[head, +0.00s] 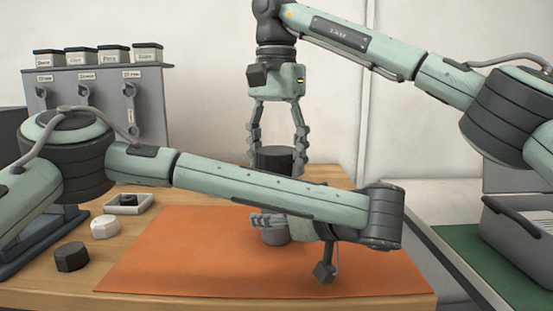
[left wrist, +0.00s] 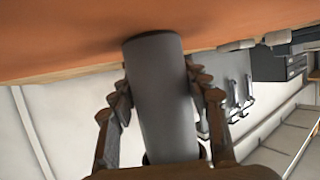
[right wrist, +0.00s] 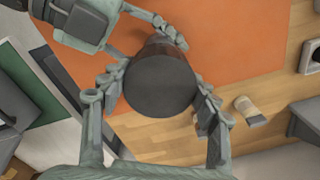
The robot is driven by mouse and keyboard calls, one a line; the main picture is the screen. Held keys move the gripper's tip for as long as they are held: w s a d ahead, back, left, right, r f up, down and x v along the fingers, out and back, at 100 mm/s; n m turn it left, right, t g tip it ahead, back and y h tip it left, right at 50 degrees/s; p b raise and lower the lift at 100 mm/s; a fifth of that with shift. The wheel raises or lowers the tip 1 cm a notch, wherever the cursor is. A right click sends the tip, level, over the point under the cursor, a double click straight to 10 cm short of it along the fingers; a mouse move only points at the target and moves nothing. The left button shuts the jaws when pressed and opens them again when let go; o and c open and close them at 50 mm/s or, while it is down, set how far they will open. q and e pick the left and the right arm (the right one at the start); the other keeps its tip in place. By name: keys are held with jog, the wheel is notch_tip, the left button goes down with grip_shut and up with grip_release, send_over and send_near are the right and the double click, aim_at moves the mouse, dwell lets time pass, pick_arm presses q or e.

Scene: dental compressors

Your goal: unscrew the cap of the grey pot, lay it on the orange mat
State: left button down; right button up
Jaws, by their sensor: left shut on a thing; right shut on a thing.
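The grey pot (head: 276,237) stands upright on the orange mat (head: 180,250); my left forearm hides its middle in the head view. My left gripper (head: 265,222) is shut on the pot from the side. In the left wrist view the pot (left wrist: 163,95) shows as a plain grey cylinder between both fingers. My right gripper (head: 276,150) points down from above and is shut on the dark cap (head: 275,158). In the right wrist view the round cap top (right wrist: 160,83) sits between the fingers. Whether cap and pot still touch is hidden.
Left of the mat are a white cap-like piece (head: 104,226), a dark faceted piece (head: 71,257) and a small tray (head: 142,205). A rack (head: 70,90) with hanging tools stands behind. A grey bin (head: 515,235) is at the right. The front of the mat is clear.

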aim_at(277, 150)
jog(key=shift+r, duration=1)
jog(key=shift+r, duration=2)
pick_arm(q)
jog(key=c, duration=0.6)
grip_release()
jog(key=shift+c, duration=0.2)
jog(key=v, duration=1.1)
jog(key=shift+s+d+r, duration=0.15)
jog(key=shift+s+d, duration=0.15)
jog(key=shift+s, duration=0.15)
pick_arm(e)
jog(key=shift+f, duration=0.1)
